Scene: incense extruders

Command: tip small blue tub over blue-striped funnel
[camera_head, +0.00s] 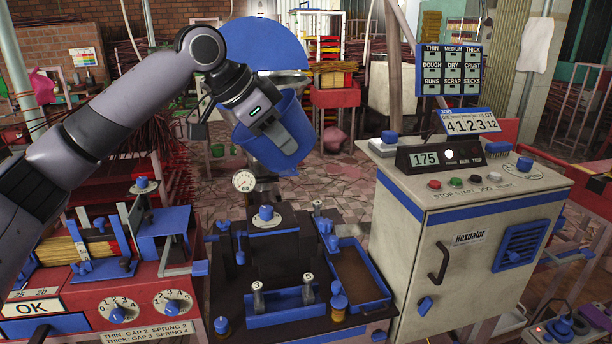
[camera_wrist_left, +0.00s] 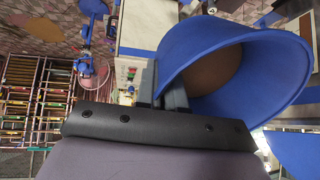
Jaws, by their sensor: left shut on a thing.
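My left gripper (camera_head: 268,128) comes in from the upper left and is shut on the wall of the small blue tub (camera_head: 292,118). The tub is held in the air, tilted, above the dark extruder with the dial gauge. In the left wrist view the tub (camera_wrist_left: 185,45) shows its wide open mouth and a brown patch inside. My right gripper is not in view.
A grey control cabinet (camera_head: 440,235) with buttons and a 175 display stands close on the right. A red bench (camera_head: 110,295) with dials is at the left. A dial gauge (camera_head: 244,181) stands below the tub. A blue tray with brown stuff (camera_head: 385,290) lies at the extruder's right.

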